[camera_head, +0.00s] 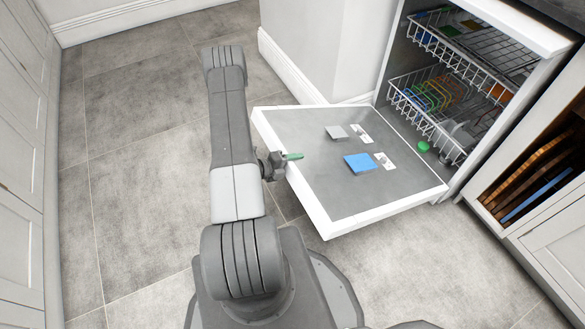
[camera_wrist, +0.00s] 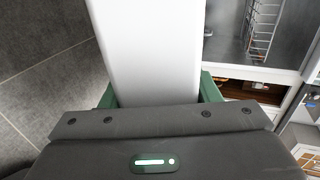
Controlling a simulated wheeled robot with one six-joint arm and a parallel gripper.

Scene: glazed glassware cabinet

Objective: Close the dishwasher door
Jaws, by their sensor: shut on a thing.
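The dishwasher door (camera_head: 320,190) is folded down, close to level, with its grey inner face up and a white rim. The dishwasher (camera_head: 450,75) stands open behind the door. Most of my gripper is hidden behind my arm and the door rim in the head view.
The lower rack (camera_head: 430,110) and upper rack (camera_head: 465,45) sit inside the dishwasher. An open cabinet with boards (camera_head: 530,180) is at right. Tiled floor (camera_head: 135,110) at left is clear.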

